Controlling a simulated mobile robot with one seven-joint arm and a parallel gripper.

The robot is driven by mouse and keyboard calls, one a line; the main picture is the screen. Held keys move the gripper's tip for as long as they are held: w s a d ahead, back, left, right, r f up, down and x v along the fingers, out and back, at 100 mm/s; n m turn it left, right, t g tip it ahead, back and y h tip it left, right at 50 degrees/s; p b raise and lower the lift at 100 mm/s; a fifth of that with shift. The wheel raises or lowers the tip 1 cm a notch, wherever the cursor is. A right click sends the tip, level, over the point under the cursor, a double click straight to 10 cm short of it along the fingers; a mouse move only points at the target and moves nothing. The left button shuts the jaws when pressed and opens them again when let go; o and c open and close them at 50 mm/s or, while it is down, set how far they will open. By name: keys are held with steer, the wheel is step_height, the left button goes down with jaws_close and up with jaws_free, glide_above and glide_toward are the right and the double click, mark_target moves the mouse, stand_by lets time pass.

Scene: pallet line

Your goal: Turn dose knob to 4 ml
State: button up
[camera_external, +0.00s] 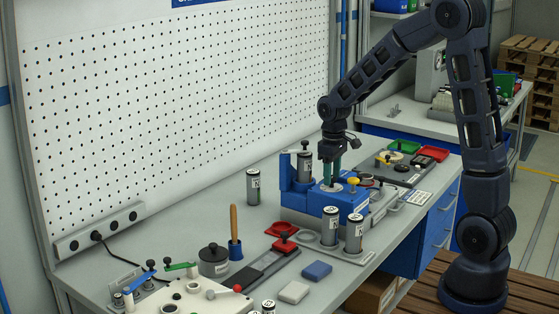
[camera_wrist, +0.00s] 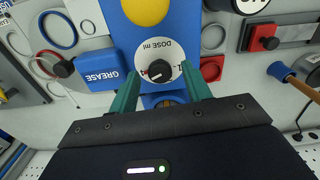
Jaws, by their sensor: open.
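The dose knob (camera_wrist: 160,70) is a small black round knob with a white pointer mark, on a white dial (camera_wrist: 160,50) lettered "DOSE ml". The pointer is at the lower left of the knob in the wrist view; the scale number it meets is not readable. The dial sits on the blue grease dispenser (camera_external: 340,202), which bears a "GREASE" label (camera_wrist: 101,76) in the wrist view. My gripper (camera_external: 331,182) points down over the dispenser. In the wrist view its two teal fingers (camera_wrist: 160,72) are open, one on each side of the knob, with gaps showing.
A yellow knob (camera_external: 353,181) stands close right of my gripper. Labelled cylinders (camera_external: 354,233) stand in front of the dispenser, and another cylinder (camera_external: 253,187) stands left of it. A wooden-handled tool (camera_external: 234,222) stands upright further left. Red and green trays (camera_external: 402,147) lie behind.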

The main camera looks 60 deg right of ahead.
step_height(320, 180, up, 11)
steer(key=shift+f, duration=0.2)
stand_by(0.6)
steer(key=s+a+r+t, duration=0.1)
steer(key=s+a+r, duration=0.1)
steer(key=s, duration=0.7)
steer(key=s+a+r+t, duration=0.2)
steer(key=s+a+r, duration=0.1)
steer(key=s, duration=0.7)
steer(key=s+a+r+t, duration=0.1)
steer(key=s+a+r, duration=0.1)
steer(key=s+a, duration=0.3)
steer(key=s, duration=0.4)
steer(key=shift+s+r+m+t, duration=0.15)
steer(key=shift+m+t, duration=0.15)
steer(key=shift+m, duration=0.1)
steer(key=shift+a, duration=0.1)
